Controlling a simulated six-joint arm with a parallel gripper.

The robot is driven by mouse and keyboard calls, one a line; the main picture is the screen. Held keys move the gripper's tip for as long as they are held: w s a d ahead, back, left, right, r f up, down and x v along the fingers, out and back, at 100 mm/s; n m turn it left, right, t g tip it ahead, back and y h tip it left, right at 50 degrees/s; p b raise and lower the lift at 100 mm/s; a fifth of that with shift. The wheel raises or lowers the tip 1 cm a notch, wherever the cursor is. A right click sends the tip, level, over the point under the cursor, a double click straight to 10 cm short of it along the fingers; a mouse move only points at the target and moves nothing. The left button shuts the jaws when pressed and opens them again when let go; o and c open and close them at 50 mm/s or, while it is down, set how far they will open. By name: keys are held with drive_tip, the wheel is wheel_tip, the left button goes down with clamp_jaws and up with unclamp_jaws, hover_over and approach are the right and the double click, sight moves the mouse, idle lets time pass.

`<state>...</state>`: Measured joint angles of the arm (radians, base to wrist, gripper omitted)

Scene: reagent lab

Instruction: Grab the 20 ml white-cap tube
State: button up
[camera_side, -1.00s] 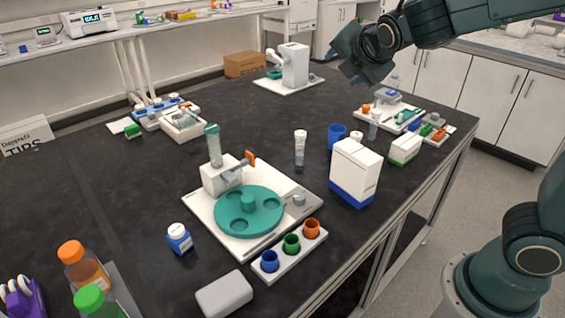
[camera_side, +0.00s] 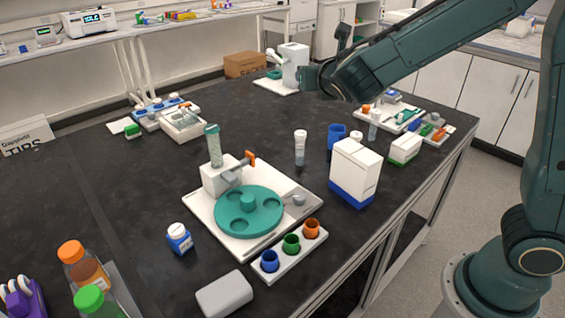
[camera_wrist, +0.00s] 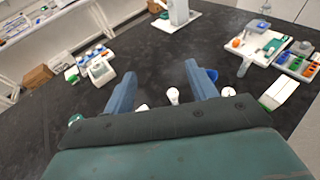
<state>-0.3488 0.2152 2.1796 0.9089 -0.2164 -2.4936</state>
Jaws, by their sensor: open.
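A slim, clear tube with a white cap (camera_side: 300,147) stands upright on the dark bench, right of the green carousel device. In the wrist view a white-capped item (camera_wrist: 172,95), likely this tube, shows between my fingers, its lower part hidden by the gripper body. My gripper (camera_side: 308,78) is above the bench, behind and higher than the tube in the side view. Its two blue-grey fingers (camera_wrist: 160,72) are spread apart with nothing held. A second clear tube (camera_side: 374,124) stands further right, by the tray; its volume mark cannot be read.
A blue cup (camera_side: 337,133) and a white-and-blue box (camera_side: 354,172) stand right of the tube. The carousel device (camera_side: 249,208) is at its left front. A white instrument (camera_side: 293,66) stands behind, near my gripper. The bench behind the tube is clear.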

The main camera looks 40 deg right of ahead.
approach(302, 138)
drive_tip(key=s+a, duration=0.1)
drive_tip(key=shift+s+a+r, duration=0.1)
drive_tip(key=shift+s+r, duration=0.1)
drive_tip(key=shift+r, duration=0.15)
drive_tip(key=shift+w, duration=0.1)
drive_tip(key=shift+x, duration=4.25)
drive_tip(key=shift+f, duration=0.1)
drive_tip(key=shift+x, duration=2.55)
drive_tip(key=c, duration=1.1)
